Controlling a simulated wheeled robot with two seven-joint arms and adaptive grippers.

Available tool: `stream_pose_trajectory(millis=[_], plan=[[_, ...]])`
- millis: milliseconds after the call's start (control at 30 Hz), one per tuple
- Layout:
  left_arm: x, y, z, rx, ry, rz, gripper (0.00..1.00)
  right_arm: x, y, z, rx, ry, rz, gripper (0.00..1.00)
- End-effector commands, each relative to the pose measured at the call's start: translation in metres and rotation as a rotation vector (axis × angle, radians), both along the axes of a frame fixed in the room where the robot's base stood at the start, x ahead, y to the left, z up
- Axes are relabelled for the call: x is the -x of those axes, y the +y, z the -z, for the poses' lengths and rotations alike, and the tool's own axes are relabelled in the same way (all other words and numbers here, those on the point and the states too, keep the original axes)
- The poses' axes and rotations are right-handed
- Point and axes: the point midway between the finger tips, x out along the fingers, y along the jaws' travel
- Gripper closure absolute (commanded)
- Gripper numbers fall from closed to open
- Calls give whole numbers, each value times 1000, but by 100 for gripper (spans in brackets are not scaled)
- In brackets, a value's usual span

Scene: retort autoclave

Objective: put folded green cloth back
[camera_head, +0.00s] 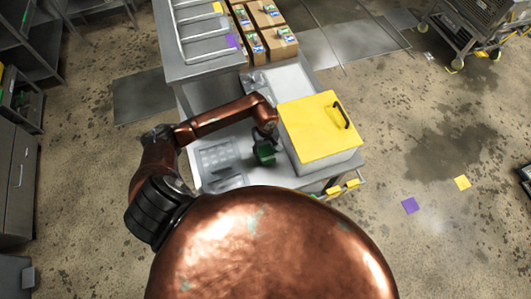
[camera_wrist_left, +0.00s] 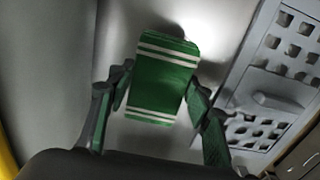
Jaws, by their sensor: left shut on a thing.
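The folded green cloth (camera_wrist_left: 162,80) has white stripes near both ends. It sits between the two fingers of my left gripper (camera_wrist_left: 160,95) in the left wrist view, and the gripper is shut on it. In the head view the dark green cloth (camera_head: 265,153) shows at the end of my left arm, over the grey worktop and just left of the yellow-lidded box. The head view does not clearly show whether the cloth touches the worktop. My right gripper is not in view.
A white box with a yellow lid (camera_head: 318,128) and black handle stands right of the gripper. A grey perforated tray (camera_head: 218,160) lies to the left; it also shows in the wrist view (camera_wrist_left: 268,101). Cardboard boxes (camera_head: 281,44) stand at the back.

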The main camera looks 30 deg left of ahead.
Motion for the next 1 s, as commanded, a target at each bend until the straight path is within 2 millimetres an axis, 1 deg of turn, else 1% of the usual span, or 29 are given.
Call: stream_pose_trajectory(millis=[67, 200, 300, 567, 600, 833, 1000], plan=[[2, 0, 11, 3, 6, -3, 73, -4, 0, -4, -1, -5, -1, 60], [2, 0, 28, 2, 4, -2, 73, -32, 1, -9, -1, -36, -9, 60], [1, 0, 31, 0, 3, -1, 73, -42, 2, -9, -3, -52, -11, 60], [1, 1, 34, -1, 2, 0, 73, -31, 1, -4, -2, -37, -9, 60], [1, 1, 34, -1, 2, 0, 53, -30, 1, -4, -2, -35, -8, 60], [1, 0, 33, 0, 1, 0, 37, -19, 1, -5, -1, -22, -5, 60], [1, 0, 33, 0, 1, 0, 36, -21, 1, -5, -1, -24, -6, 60]])
